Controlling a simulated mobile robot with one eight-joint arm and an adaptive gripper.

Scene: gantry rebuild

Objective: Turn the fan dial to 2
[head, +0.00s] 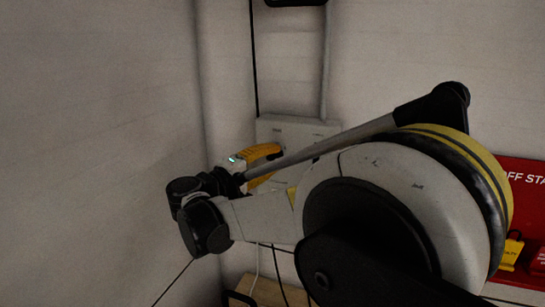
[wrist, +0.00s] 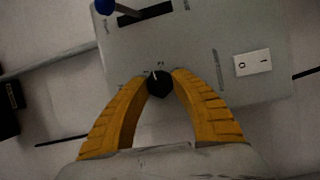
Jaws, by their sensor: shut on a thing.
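The fan dial (wrist: 159,83) is a small round black knob with a pale pointer line, set on a light grey control box (wrist: 215,50) in the wrist view. Small marks are printed around it, too blurred to read surely. The pointer line points up and slightly left in the wrist view. My gripper (wrist: 160,82) has its yellow fingers shut on the dial, one on each side. In the head view my gripper (head: 262,160) is at the grey control box (head: 285,128) on the wall; the dial is hidden there.
A white rocker switch (wrist: 252,63) is on the same box. A blue-tipped lever (wrist: 105,5) stands by a black slot (wrist: 145,15). A red panel (head: 520,190) with a yellow padlock (head: 512,248) hangs at the right. A wall corner is close on the left.

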